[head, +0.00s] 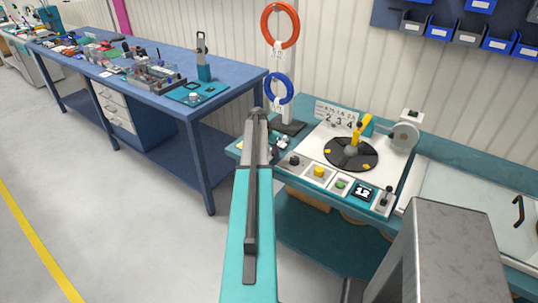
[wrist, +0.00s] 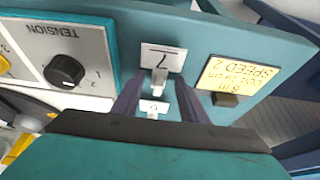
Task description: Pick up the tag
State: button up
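In the wrist view a small white tag (wrist: 153,108) with dark marks sits below a white hook-like piece (wrist: 158,78) on the teal panel. My gripper (wrist: 157,98) is open, with one dark finger on each side of the small tag. I see a gap on the right side; the left finger is very close to the tag, and contact cannot be told. The tag's lower edge is near or behind the dark body of my gripper. A white card marked 7 (wrist: 163,57) is above the hook.
A yellow SPEED label (wrist: 238,75) is right of the fingers, and a black TENSION knob (wrist: 65,70) is left. In the head view red (head: 265,25) and blue (head: 268,88) rings hang beside the teal bench with a black turntable (head: 337,157).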

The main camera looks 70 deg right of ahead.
dwell(0.3)
grip_shut()
jog(key=shift+r, duration=0.2)
jog(key=shift+r+b, duration=0.8)
jog(key=shift+r, duration=0.35)
jog(key=s+a+r+b, duration=0.2)
jog(key=s+a+b, duration=0.2)
jog(key=s+a, duration=0.4)
jog(key=a, duration=0.5)
jog(key=shift+a+r+b, duration=0.15)
jog(key=shift+a+b, duration=0.2)
jog(key=shift+a, duration=0.05)
jog(key=shift+s, duration=0.1)
